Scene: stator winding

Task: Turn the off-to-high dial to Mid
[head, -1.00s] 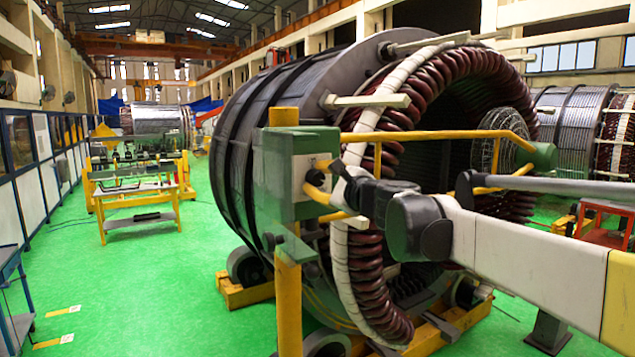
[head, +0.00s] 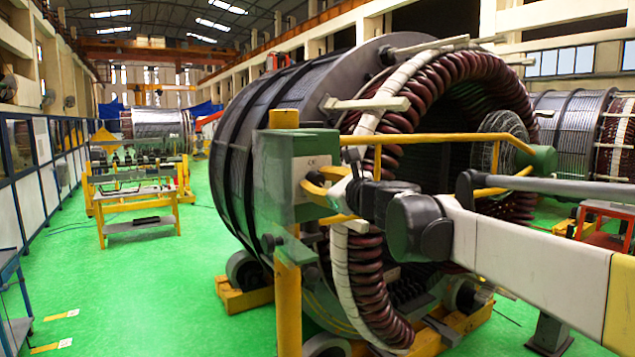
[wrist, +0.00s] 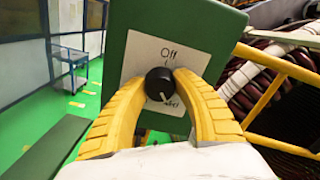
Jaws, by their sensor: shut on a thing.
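A round black dial (wrist: 160,84) sits on a white label plate (wrist: 140,68) on a green control box (wrist: 190,22). "Off" is written above the dial. Another label below it is partly covered and hard to read. A pale pointer mark on the dial faces down, slightly right. My gripper (wrist: 160,86) has its two curved yellow fingers closed on the left and right sides of the dial.
Yellow rails (head: 430,138) run right from the box, in front of the large stator (head: 270,115) with its dark red coils. A yellow post (head: 288,300) stands below the box. The green floor (head: 150,290) at left is open; a blue cart (wrist: 72,68) stands there.

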